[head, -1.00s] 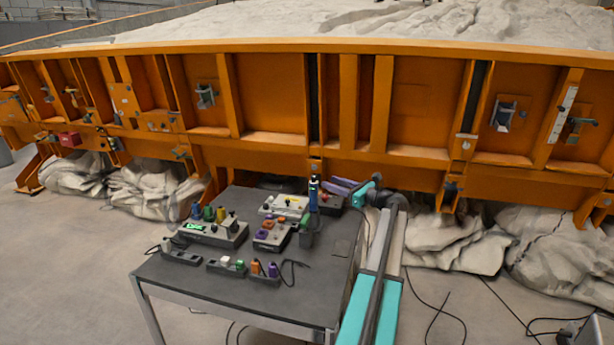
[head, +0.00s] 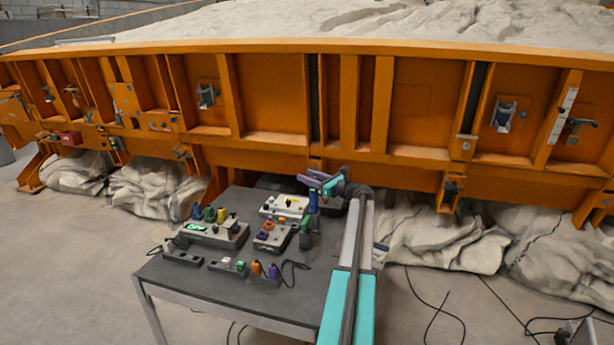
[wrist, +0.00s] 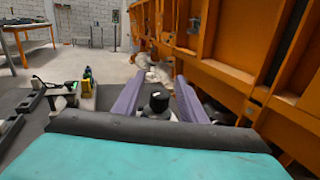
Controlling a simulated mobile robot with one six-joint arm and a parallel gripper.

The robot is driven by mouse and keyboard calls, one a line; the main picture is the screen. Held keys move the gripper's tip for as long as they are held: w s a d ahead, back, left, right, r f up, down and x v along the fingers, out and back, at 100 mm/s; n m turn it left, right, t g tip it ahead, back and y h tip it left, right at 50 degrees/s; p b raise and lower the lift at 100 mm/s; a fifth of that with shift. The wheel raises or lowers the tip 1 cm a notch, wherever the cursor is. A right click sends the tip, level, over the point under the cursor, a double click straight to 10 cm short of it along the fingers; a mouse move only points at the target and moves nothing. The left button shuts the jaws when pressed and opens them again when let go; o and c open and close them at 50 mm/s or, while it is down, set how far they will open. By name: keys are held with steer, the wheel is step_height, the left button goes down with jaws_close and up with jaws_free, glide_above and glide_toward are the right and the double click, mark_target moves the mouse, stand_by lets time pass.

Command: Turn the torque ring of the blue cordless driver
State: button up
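The blue cordless driver (head: 313,202) stands upright near the back right of the dark table in the head view. Its upper end is hidden behind my gripper. My gripper (head: 313,181) is level with that upper end, its purple fingers pointing left. In the wrist view, the two purple fingers (wrist: 157,98) are spread apart. A dark rounded cap with a pale top (wrist: 158,102), which looks like the driver's upper end, shows between them. I see gaps on both sides of it. I cannot make out the torque ring.
The dark table (head: 215,286) carries several grey boxes with coloured knobs, left of the driver. A dark green object (head: 305,236) stands just in front of the driver. The orange sandbed wall (head: 270,95) rises close behind. The table's front is mostly clear.

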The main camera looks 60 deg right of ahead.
steer(key=shift+w, duration=0.55)
jaws_close()
steer(key=shift+d, duration=0.1)
